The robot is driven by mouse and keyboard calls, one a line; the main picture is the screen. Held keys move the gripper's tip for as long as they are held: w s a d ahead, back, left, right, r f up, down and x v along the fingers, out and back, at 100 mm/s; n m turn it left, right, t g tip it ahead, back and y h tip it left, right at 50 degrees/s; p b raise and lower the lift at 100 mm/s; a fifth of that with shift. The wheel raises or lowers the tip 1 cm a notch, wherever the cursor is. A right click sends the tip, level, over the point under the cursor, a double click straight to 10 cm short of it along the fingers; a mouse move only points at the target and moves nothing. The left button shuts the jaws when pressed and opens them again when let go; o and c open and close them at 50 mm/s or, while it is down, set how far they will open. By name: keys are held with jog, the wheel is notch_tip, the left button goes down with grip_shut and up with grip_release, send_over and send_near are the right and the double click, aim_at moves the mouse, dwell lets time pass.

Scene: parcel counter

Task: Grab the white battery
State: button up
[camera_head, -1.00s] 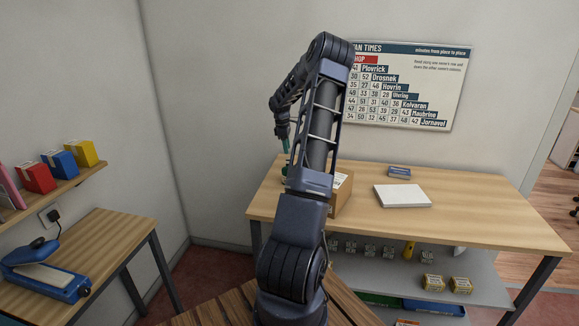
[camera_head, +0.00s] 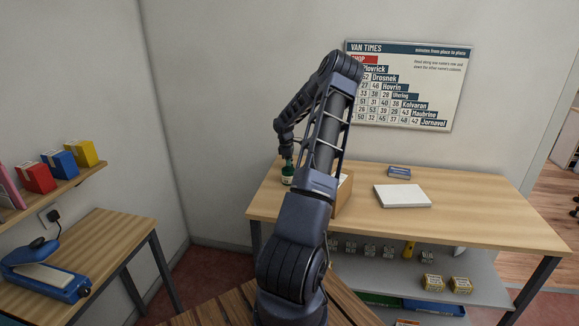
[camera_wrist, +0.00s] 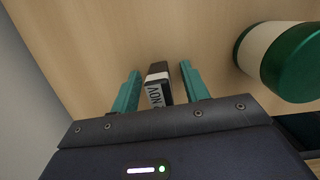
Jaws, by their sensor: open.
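A small white battery (camera_wrist: 155,92) with dark ends and dark lettering shows in the wrist view, on or just above the wooden counter top. My gripper (camera_wrist: 160,71) is open, with one teal finger on each side of the battery and a gap on both sides. Part of the battery's near end is close to the gripper's body. In the head view my gripper (camera_head: 287,156) is low over the counter's left end, and the battery cannot be made out there.
A green bottle with a pale label (camera_head: 288,175) stands close by; it also shows right of the fingers in the wrist view (camera_wrist: 288,62). A cardboard box (camera_head: 342,197) is partly behind my arm.

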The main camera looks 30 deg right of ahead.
jog(key=c, duration=1)
jog(key=shift+r, duration=0.15)
